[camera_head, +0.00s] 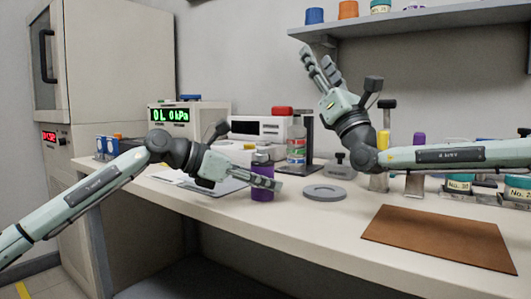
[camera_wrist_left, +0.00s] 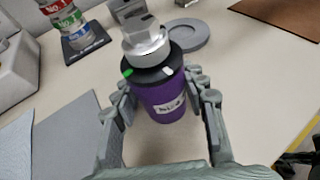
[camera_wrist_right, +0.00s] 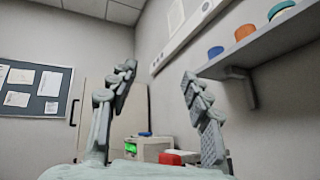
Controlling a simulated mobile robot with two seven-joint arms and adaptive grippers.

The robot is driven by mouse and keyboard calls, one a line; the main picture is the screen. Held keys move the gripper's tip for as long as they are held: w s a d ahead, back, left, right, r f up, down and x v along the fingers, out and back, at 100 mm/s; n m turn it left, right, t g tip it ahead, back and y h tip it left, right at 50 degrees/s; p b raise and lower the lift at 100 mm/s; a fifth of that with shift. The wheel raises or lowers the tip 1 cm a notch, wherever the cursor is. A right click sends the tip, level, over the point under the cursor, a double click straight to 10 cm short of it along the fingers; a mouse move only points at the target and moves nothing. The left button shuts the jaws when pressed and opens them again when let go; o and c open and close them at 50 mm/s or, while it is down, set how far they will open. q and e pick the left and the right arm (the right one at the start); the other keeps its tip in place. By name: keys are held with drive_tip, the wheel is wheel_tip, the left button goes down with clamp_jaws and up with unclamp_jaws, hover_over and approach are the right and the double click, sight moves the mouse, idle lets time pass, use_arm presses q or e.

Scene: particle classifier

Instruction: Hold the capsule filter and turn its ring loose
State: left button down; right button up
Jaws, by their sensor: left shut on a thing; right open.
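The capsule filter (camera_head: 262,191) stands upright on the bench, with a purple body and a dark upper part. In the left wrist view its purple body (camera_wrist_left: 168,103) bears a white label. Above it is a black ring (camera_wrist_left: 152,74) with a green mark and a white mark, then a silver top (camera_wrist_left: 147,45). My left gripper (camera_head: 271,183) is shut on the purple body, one finger on each side, below the ring. My right gripper (camera_head: 318,66) is open and empty, raised high above the bench with its fingers pointing up.
A round grey dish (camera_head: 325,192) lies right of the filter, and a brown mat (camera_head: 438,239) lies front right. Labelled containers (camera_head: 297,147) stand behind. A wall shelf (camera_head: 420,20) holding jars is close to my right gripper. Jars (camera_head: 459,184) stand at the right.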

drive_tip(key=s+a+f+m+g+h, duration=0.1)
drive_tip(key=s+f+g+h, duration=0.25)
drive_tip(key=f+h, duration=0.4)
drive_tip(key=n+g+y, duration=0.4)
drive_tip(key=g, duration=0.2)
approach(267, 152)
drive_tip(key=shift+h, duration=0.25)
drive_tip(key=x, duration=0.9)
drive_tip(key=shift+w+a+r, duration=0.1)
drive_tip(key=shift+a+r, duration=0.05)
drive_tip(key=shift+a, duration=0.4)
drive_tip(key=shift+c, duration=0.5)
clamp_jaws()
drive_tip(key=shift+w+d+n+g+y, duration=0.15)
drive_tip(key=shift+n+g+y, duration=0.25)
drive_tip(key=shift+n+y, duration=0.3)
drive_tip(key=shift+d+n+g+y, duration=0.1)
drive_tip(key=shift+n+g+y, duration=0.35)
drive_tip(key=shift+y, duration=0.35)
drive_tip(key=shift+n+g+y, duration=1.1)
drive_tip(key=shift+n+y, duration=0.15)
drive_tip(key=shift+y, duration=0.05)
